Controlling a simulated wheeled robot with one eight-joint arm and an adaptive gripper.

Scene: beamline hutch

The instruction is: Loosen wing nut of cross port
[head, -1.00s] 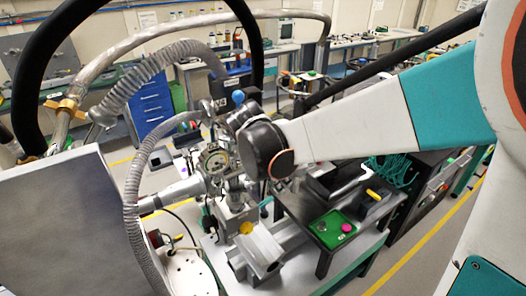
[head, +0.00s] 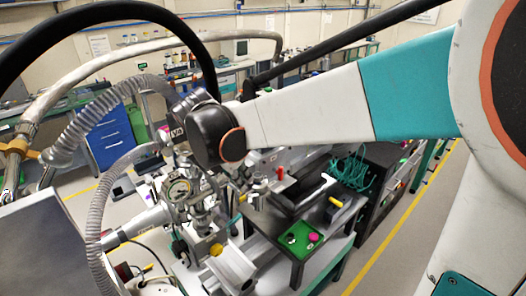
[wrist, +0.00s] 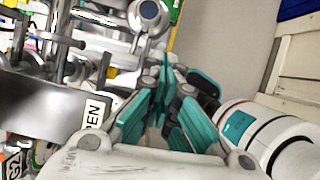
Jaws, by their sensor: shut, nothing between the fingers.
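The vacuum assembly with the cross port is a cluster of metal flanges and tubes (head: 203,205) left of centre in the head view, with a round dial gauge (head: 178,190) on it. My arm's black wrist joint hangs in front of its upper part. In the wrist view, metal rods and fittings (wrist: 70,45) are at upper left and a round metal end piece (wrist: 148,14) is at the top. I cannot pick out the wing nut in either view. My gripper (wrist: 168,68) has its teal fingers together and empty, below the round piece and apart from it in the picture.
A grey plate with lettering (wrist: 50,108) is close on the left in the wrist view. In the head view, a ribbed hose (head: 95,195) loops left of the assembly. A green tray (head: 288,250) lies on a dark stand at right. Open floor (head: 400,240) is farther right.

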